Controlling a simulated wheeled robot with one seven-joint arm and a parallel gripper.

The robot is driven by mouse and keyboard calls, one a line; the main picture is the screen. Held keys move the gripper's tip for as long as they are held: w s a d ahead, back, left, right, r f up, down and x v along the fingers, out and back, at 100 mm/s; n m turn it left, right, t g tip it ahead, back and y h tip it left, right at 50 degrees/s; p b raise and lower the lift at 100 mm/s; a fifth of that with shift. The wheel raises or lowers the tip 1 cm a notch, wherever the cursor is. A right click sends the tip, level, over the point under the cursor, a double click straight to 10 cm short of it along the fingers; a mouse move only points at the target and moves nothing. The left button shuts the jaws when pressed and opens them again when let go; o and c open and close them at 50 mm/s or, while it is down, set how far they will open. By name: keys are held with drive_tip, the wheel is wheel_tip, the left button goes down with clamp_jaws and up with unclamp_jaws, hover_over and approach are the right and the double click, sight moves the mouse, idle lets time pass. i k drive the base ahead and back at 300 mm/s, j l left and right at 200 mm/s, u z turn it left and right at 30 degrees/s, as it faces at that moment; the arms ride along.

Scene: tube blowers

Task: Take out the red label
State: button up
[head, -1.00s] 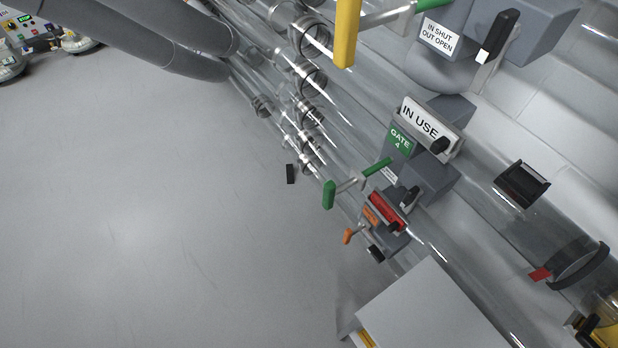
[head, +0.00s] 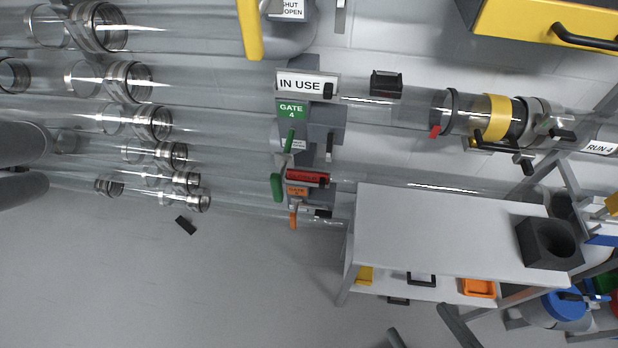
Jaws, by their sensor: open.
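A red label plate (head: 308,179) sits on the small grey gate box at the middle of the head view, below the green GATE 4 sign (head: 291,111). An orange plate (head: 298,191) is directly under it. Its lettering is too small to read. A smaller red tag (head: 435,131) shows beside a black ring on the clear tube further right. I cannot make out my gripper in the head view, and nothing is seen touching the red label plate.
A white IN USE sign (head: 307,85) is above GATE 4. Green (head: 277,187) and orange (head: 293,220) handles stick out near the plate. A grey-topped bench (head: 430,225) stands at right. Clear tubes run across. The floor at lower left is mostly open, with a small black block (head: 186,225).

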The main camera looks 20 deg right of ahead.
sight(322, 179)
drive_tip(key=i+l+u, duration=0.1)
drive_tip(key=u, duration=0.3)
drive_tip(key=l+u, duration=0.25)
drive_tip(key=u, duration=0.2)
drive_tip(key=l+u, duration=0.2)
drive_tip(key=u, duration=0.2)
